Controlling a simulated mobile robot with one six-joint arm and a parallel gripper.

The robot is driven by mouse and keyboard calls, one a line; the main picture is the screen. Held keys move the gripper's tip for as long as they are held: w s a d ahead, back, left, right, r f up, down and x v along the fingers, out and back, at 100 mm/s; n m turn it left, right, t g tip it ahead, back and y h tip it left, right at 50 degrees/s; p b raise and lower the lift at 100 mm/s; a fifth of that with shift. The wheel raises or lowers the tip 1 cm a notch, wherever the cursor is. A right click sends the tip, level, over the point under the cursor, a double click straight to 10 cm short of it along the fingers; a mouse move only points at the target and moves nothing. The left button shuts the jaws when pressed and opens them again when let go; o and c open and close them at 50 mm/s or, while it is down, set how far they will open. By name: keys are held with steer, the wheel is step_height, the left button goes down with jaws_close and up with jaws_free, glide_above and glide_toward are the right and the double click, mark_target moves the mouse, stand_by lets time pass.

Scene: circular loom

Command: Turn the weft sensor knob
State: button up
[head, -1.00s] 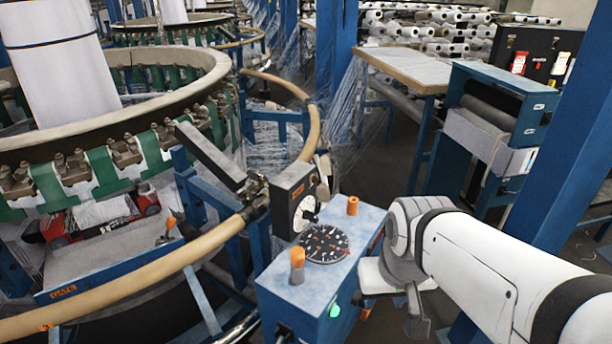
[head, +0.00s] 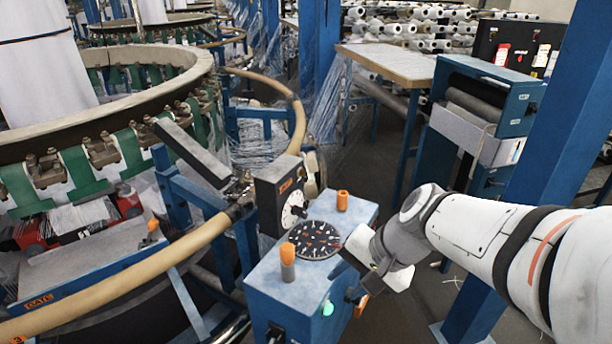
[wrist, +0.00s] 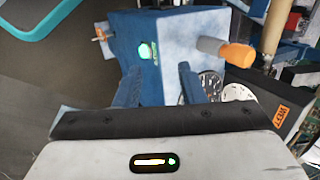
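The weft sensor appears to be the dark box (head: 268,212) with a white round dial (head: 296,208) and an orange label, behind the blue control box (head: 300,278). In the wrist view its orange label seems to read WEFT, on the dark box (wrist: 285,128) at right. A small dark knob seems to sit on the dial, but its details are too small to tell. My gripper (head: 352,262) is at the right side of the blue box, apart from the weft dial. In the wrist view my gripper (wrist: 162,86) has its fingers spread with nothing between them.
The blue box carries a black dial (head: 314,240), two orange-capped posts (head: 288,264) (head: 342,200) and a green button (head: 328,308). The circular loom's tan ring (head: 170,262) runs left of it. A blue pillar (head: 560,120) stands at right, near my arm.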

mark_target(305, 213)
steer(key=w+a+m+t+y+b, duration=0.1)
steer(key=w+m, duration=0.1)
steer(key=w+a+m+y+b, duration=0.1)
steer(key=w+m+y, duration=0.1)
steer(key=w, duration=0.1)
steer(key=w+a+f+m+t+y+b, duration=0.1)
steer(key=w+a+m, duration=0.1)
steer(key=w+m, duration=0.1)
steer(key=shift+w+t, duration=0.2)
steer(key=shift+t, duration=0.1)
steer(key=w+m+t, duration=0.1)
steer(key=w+m, duration=0.1)
steer(key=w+d+m+t+y+b, duration=0.1)
steer(key=w+m, duration=0.1)
steer(key=w, duration=0.1)
steer(key=w+m+t+b, duration=0.1)
steer(key=w+m+t, duration=0.1)
steer(key=w, duration=0.1)
steer(key=shift+w+d+r+m, duration=0.15)
steer(key=shift+w+d+m, duration=0.05)
steer(key=shift+m, duration=0.2)
steer(key=shift+y, duration=0.3)
steer(key=x, duration=0.7)
steer(key=shift+w+a, duration=0.2)
steer(key=shift+w, duration=0.15)
steer(key=shift+c, duration=0.2)
steer(key=shift+b, duration=0.3)
steer(key=c, duration=0.7)
